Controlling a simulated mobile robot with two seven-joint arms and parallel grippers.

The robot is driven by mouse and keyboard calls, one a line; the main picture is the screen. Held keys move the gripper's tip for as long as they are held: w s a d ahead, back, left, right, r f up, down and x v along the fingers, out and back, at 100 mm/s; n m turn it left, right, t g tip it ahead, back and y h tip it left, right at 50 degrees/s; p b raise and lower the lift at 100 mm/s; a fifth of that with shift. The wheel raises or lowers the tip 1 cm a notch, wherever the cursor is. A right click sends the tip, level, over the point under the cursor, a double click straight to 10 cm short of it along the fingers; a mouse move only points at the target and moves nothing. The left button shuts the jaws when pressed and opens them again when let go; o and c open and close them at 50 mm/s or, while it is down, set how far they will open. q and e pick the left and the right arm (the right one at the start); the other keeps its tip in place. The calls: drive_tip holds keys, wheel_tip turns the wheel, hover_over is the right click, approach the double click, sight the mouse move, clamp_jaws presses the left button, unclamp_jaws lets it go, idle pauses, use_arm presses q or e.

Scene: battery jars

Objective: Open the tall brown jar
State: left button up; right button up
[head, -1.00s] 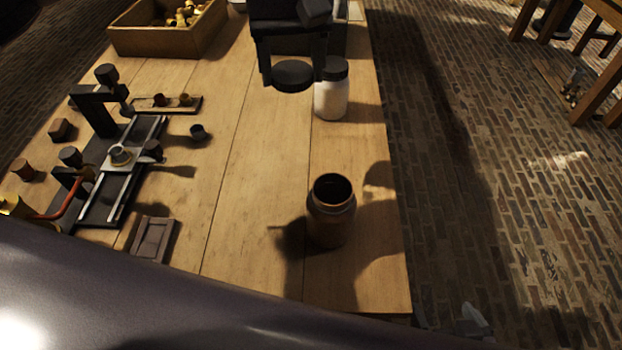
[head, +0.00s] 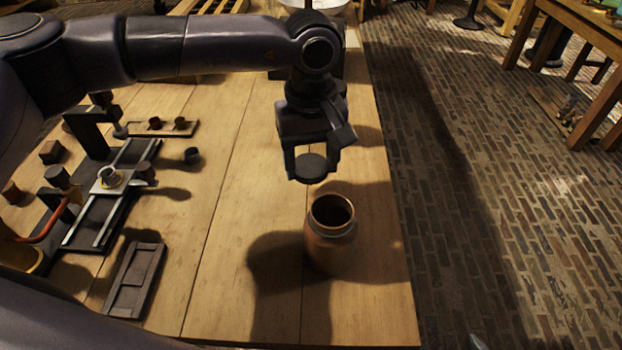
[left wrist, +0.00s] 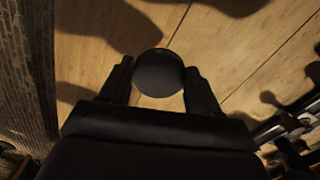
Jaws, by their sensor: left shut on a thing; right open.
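The tall brown jar (head: 328,250) stands upright on the table near its right edge, with its mouth open and uncovered. My left gripper (head: 311,166) is shut on a round black lid (head: 311,168), held in the air just behind the jar in the head view. The lid also shows between the fingers in the left wrist view (left wrist: 159,73). The lid is apart from the jar. My right gripper is not in view.
On the left of the wooden table (head: 225,240) stands a dark fixture with pale rails (head: 110,190). A flat dark tray (head: 135,280) lies at the front. The small dark cup (head: 192,155) stands near the rails. The table's middle is clear.

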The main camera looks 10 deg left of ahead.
sight(311, 193)
use_arm(q)
drive_tip(key=shift+f, duration=2.4)
drive_tip(key=shift+f, duration=0.15)
drive_tip(key=o, duration=1.2)
